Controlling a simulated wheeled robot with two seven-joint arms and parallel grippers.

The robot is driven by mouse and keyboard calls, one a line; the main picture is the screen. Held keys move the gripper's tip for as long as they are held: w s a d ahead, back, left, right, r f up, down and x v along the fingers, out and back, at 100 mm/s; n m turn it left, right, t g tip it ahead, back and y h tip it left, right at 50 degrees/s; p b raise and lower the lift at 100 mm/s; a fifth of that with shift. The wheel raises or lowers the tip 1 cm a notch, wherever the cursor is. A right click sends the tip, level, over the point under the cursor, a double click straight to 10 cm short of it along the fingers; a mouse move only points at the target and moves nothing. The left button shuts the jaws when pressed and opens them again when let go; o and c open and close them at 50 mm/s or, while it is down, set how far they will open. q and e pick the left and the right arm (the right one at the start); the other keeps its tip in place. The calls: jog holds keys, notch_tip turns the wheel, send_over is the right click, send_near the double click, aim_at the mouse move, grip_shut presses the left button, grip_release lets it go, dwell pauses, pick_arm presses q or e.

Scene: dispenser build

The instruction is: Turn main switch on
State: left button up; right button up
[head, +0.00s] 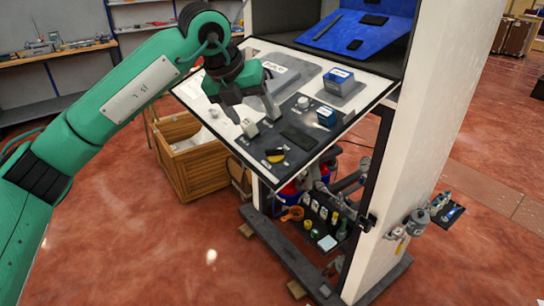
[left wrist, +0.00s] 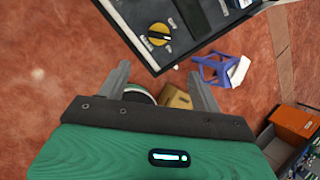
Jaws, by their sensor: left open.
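The main switch (head: 272,156), a black rotary knob on a yellow plate, sits near the front corner of the tilted control panel (head: 282,175). In the left wrist view the yellow and black main switch (left wrist: 157,34) shows near the top, beyond the fingertips. My left gripper (head: 254,115) is over the panel, above and behind the switch in the head view. Its fingers are apart with nothing between them, and they also show apart in the left wrist view (left wrist: 156,76). The gripper does not touch the switch. My right gripper is not in view.
A white post (head: 440,120) rises on the right. A wooden crate (head: 190,165) stands on the floor behind. Open floor lies at the front left.

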aim_at(273, 150)
pick_arm(q)
jog(key=p+x, duration=0.1)
jog(key=x, duration=0.3)
jog(key=p+x, duration=0.1)
jog(key=x, duration=0.3)
jog(key=p+x, duration=0.2)
jog(key=x, duration=0.2)
jog(key=shift+w+f, duration=0.2)
jog(key=shift+w, duration=0.3)
jog(key=shift+w+d+f, duration=0.15)
jog(key=shift+f, duration=0.35)
jog(key=c, duration=1)
